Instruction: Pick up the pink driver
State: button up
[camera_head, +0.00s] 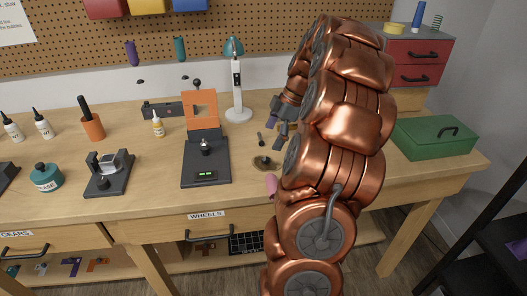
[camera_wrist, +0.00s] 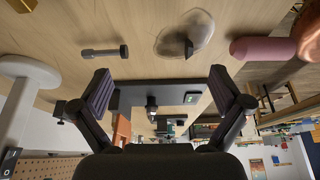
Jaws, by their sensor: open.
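The pink driver shows in the head view as a rounded pink end (camera_head: 271,186) at the bench's front edge, beside my copper arm, which hides the rest. In the wrist view its pink handle (camera_wrist: 265,48) lies at the upper right, with copper at its right end. My gripper (camera_wrist: 161,88) is open and empty, its two dark fingers spread apart. In the head view my gripper (camera_head: 283,122) is above the bench, farther back than the driver and partly behind my arm. The driver is outside the fingers, off to their right in the wrist view.
A small dark bolt-like piece (camera_wrist: 105,52) and a round dish with a dark knob (camera_wrist: 198,22) lie near the driver. A black stand with an orange panel (camera_head: 205,175) is to the left. A white lamp (camera_head: 238,114) stands behind; a green box (camera_head: 435,138) is right.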

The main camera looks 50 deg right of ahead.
aim_at(267, 149)
jog(key=shift+p+x, duration=0.85)
jog(key=shift+x, duration=1.75)
jog(key=shift+d, duration=0.15)
jog(key=c, duration=0.9)
jog(key=shift+o, duration=0.2)
jog(key=shift+r+b, duration=0.65)
jog(key=shift+r, duration=0.95)
jog(key=shift+s+r, duration=0.2)
jog(key=shift+s, duration=0.05)
jog(key=s+a+b, duration=0.1)
jog(key=s, duration=0.3)
jog(key=s+a+b, duration=0.1)
jog(key=s+a, duration=0.1)
jog(key=s, duration=0.2)
jog(key=s+a+r+b, duration=0.1)
jog(key=s+a, duration=0.1)
jog(key=s, duration=0.3)
jog(key=shift+s+a+r+b, duration=0.1)
jog(key=shift+s+b, duration=0.05)
jog(key=shift+b, duration=0.15)
jog(key=shift+s+a+r, duration=0.1)
jog(key=shift+s+a, duration=0.15)
jog(key=shift+s, duration=0.35)
